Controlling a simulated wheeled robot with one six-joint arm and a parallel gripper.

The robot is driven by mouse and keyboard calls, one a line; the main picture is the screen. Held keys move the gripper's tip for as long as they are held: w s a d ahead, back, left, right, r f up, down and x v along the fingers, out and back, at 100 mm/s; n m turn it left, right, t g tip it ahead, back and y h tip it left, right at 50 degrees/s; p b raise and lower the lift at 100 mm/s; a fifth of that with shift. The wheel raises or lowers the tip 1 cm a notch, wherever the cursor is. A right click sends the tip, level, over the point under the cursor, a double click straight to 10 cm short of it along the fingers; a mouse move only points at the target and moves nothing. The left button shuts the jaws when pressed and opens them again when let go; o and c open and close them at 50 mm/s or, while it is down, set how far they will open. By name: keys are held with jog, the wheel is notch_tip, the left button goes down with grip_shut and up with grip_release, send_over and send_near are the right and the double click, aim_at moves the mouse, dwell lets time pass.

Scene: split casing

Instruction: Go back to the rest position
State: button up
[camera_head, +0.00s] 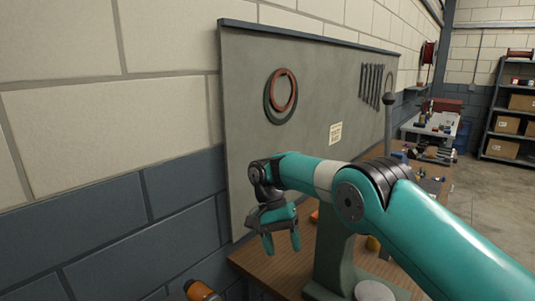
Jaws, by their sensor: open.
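My gripper (282,241) is at the end of my teal arm, left of the picture's middle. Its fingers point downward and are apart, with nothing seen between them. It hangs in the air in front of the grey panel and appears above the left part of the wooden workbench (268,268). My arm comes in from the lower right and hides much of the bench. No split casing can be made out.
A grey panel (240,130) stands behind the bench, with coiled hoses (283,90) and several dark tools (371,84) on it. An orange object (201,290) is at the bottom left. A second table (432,122) and shelves (510,110) stand at the far right, with clear floor nearby.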

jog(key=w+d+r+n+t+y+b, duration=0.1)
jog(key=w+d+r+n+y+b, duration=0.15)
jog(key=d+r, duration=0.5)
jog(key=s+a+r+n, duration=0.3)
jog(key=s, duration=0.5)
jog(key=s+d+r+n+t+y+b, duration=0.1)
jog(key=s+d+n+t+y+b, duration=0.15)
jog(key=s+d, duration=0.8)
jog(key=s+a+f+n+t+y+b, duration=0.1)
jog(key=s+a+f+n+y, duration=0.1)
jog(key=s, duration=1.2)
jog(key=shift+a+f, duration=0.2)
jog(key=shift+a, duration=0.7)
